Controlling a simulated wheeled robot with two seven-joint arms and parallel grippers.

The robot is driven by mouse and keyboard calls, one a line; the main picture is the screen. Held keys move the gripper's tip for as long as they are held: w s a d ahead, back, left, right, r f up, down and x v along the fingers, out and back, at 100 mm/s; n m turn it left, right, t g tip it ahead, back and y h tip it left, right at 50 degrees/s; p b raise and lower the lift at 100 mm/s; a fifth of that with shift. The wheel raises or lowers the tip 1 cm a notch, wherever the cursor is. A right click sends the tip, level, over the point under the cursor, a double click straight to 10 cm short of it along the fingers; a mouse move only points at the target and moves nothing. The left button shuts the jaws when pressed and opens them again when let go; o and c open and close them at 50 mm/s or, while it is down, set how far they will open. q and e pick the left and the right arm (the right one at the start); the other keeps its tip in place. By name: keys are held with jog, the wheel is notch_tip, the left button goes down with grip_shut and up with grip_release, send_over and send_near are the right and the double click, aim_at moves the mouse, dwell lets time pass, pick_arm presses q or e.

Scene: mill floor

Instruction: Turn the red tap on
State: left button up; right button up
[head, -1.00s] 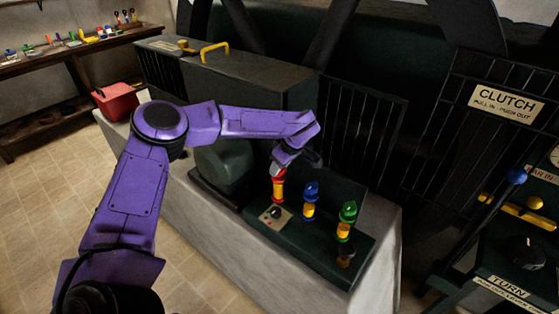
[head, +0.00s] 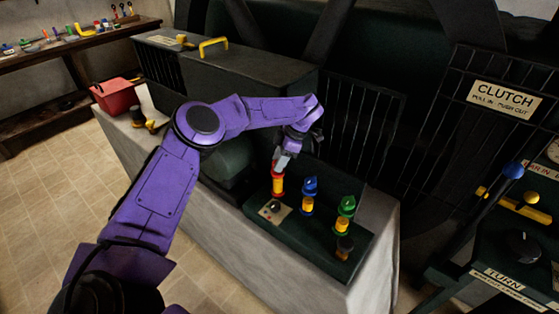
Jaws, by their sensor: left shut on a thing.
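The red tap (head: 278,185) is the leftmost of three taps on a dark green panel (head: 310,240). It has a red top and a yellow body. My left gripper (head: 281,164) comes down from above and is shut on the red tap's top, which its fingers partly hide. The blue-topped tap (head: 309,189) and the green-topped tap (head: 346,208) stand to the right, apart from the gripper. My right gripper is not in view.
A small plate with a dark knob (head: 273,211) lies in front of the red tap. A dark knob (head: 345,247) is near the green tap. Black bars (head: 360,130) stand behind the panel. A CLUTCH sign (head: 504,97) and a blue-knobbed lever (head: 513,171) are at the right.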

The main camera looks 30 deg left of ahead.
pick_arm(q)
jog(key=shift+n, duration=0.3)
dwell(0.4)
jog(key=o, duration=1)
jog(key=b+v, duration=0.1)
jog(key=v, duration=0.9)
jog(key=shift+w+r, duration=0.2)
jog(key=shift+r, duration=0.05)
jog(key=shift+d+f, duration=0.1)
